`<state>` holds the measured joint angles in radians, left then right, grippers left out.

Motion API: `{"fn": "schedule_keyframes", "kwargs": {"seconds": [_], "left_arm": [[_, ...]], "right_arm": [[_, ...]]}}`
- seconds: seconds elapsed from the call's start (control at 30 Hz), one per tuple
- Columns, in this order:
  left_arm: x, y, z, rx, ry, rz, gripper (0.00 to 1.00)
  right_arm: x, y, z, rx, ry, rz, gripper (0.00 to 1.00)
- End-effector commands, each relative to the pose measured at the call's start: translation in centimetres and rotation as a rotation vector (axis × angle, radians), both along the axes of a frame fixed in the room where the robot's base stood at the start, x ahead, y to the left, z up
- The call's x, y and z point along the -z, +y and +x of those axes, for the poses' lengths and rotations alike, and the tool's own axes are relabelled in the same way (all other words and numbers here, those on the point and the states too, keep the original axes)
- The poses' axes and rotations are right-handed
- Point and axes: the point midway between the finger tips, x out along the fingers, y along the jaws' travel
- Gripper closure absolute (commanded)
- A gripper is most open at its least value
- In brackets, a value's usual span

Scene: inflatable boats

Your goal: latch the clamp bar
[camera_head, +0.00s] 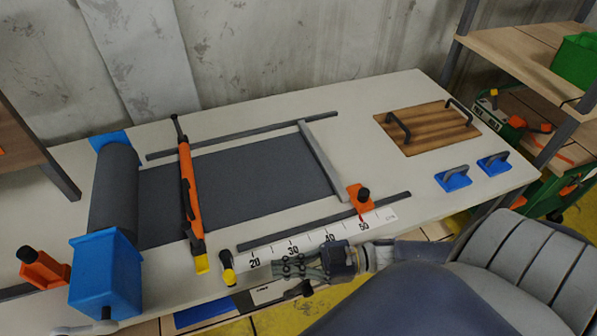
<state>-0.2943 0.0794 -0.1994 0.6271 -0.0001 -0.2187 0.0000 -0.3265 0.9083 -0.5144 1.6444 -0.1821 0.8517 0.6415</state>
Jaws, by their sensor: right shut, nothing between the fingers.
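The clamp bar (188,190) is a long orange bar with black parts, lying across the dark grey sheet near its left side. Its near end has a yellow tip (201,264). A small yellow and black upright piece (229,268), perhaps the latch, stands at the table's front edge just right of that tip; I cannot tell whether they touch. My right gripper (284,268) is shut and empty over the front edge by the ruler strip, right of the yellow and black piece and apart from it.
A dark roll (113,195) sits between blue end blocks at left. An orange stop with a black knob (362,199) stands by the ruler (310,240). A wooden board with handles (428,126) and two blue-based handles (454,180) lie at right. Shelves (515,55) stand beyond.

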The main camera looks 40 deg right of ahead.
Motion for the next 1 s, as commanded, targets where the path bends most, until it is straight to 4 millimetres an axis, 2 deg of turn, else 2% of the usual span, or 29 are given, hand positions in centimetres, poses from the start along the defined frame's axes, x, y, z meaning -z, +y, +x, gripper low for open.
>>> {"fn": "schedule_keyframes", "kwargs": {"seconds": [0.07, 0.2, 0.4, 0.6, 1.0], "left_arm": [[-0.8, -0.1, 0.6, 0.000, -0.010, -0.001, 0.60], [-1.5, 0.0, 0.4, 0.000, -0.005, 0.000, 0.60], [-2.1, 0.1, -0.8, 0.000, 0.013, 0.001, 0.60], [-2.1, 0.1, -1.5, 0.001, 0.023, 0.002, 0.60], [-2.2, 0.1, -1.2, 0.001, 0.018, 0.002, 0.60]], "right_arm": [[-0.4, 1.6, 1.0, 0.001, -0.004, 0.003, 1.00], [-0.4, 4.0, 2.3, 0.001, -0.003, 0.002, 1.00], [-0.2, 6.2, 3.4, 0.001, 0.000, 0.000, 1.00], [0.0, 6.8, 3.8, 0.000, 0.000, -0.001, 1.00], [0.0, 7.0, 3.8, 0.004, 0.000, -0.001, 1.00]]}}
